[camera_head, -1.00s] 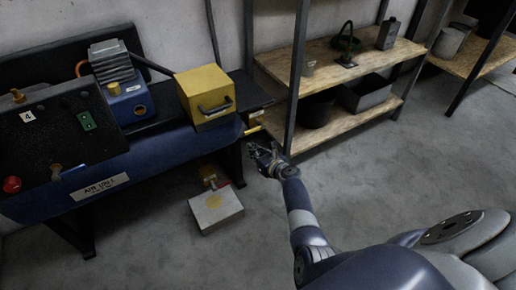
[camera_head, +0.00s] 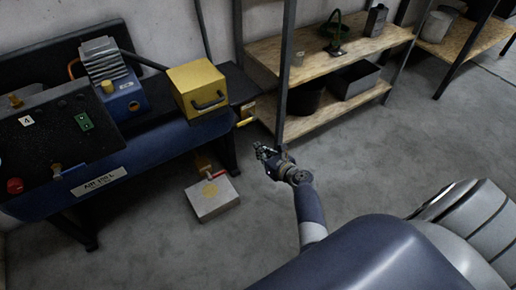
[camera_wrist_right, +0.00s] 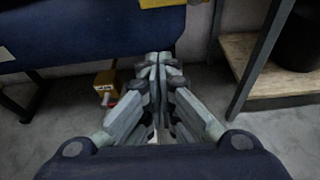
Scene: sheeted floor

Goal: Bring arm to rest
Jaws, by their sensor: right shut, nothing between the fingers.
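My right gripper (camera_head: 264,152) is at the end of my right arm, over the floor between the blue bench and the wooden shelf. It is shut and empty. In the right wrist view the fingers of my right gripper (camera_wrist_right: 158,62) meet at the tips with nothing between them. The blue bench front (camera_wrist_right: 90,35) lies beyond them. My left gripper does not show in any view.
A blue compressor bench (camera_head: 150,150) stands at left with a yellow box (camera_head: 195,82) on it. A pale block (camera_head: 213,199) lies on the floor below. A wooden shelf (camera_head: 290,62) stands behind my gripper. The floor (camera_head: 400,150) at right is clear.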

